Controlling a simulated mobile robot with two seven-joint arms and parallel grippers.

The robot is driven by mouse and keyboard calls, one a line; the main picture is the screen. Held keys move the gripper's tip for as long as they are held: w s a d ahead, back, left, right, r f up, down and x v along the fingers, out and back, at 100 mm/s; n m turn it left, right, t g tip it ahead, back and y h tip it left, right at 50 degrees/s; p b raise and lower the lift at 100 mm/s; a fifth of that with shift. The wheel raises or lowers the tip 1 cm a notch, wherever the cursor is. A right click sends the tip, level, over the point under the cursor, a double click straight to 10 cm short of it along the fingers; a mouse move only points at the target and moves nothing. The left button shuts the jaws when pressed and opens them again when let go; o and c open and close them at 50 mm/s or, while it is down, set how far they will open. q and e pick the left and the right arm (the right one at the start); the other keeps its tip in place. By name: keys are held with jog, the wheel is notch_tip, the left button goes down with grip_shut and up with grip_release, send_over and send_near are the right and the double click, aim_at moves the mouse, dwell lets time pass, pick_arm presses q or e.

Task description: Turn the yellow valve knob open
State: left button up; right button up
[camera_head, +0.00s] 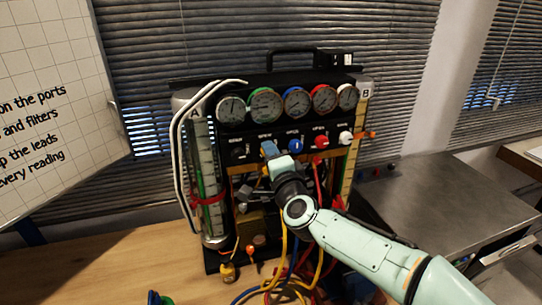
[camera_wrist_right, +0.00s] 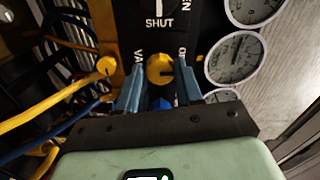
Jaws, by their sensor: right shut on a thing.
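The yellow valve knob (camera_wrist_right: 160,69) is in the upper middle of the right wrist view, on a black panel with the word SHUT printed above it. My right gripper (camera_wrist_right: 159,82) is shut on the knob, one blue finger on each side of it. In the head view my right gripper (camera_head: 269,150) reaches the left part of the rig's panel, below the gauges, and hides the knob there. My left gripper is not in view.
The gauge rig (camera_head: 289,75) stands on a wooden table (camera_head: 130,270). A blue knob (camera_head: 295,146), a red knob (camera_head: 320,142) and a white knob (camera_head: 346,138) are to the right of my gripper. Several coloured hoses hang below. A metal bench (camera_head: 430,165) is at the right.

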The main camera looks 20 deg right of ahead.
jog(key=o, duration=1)
jog(key=shift+o, duration=0.2)
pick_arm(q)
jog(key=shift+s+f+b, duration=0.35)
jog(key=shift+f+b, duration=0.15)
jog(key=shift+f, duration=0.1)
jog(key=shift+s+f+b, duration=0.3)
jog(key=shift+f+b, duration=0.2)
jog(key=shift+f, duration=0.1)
pick_arm(e)
jog(key=s, duration=1.3)
jog(key=shift+s+d, duration=0.25)
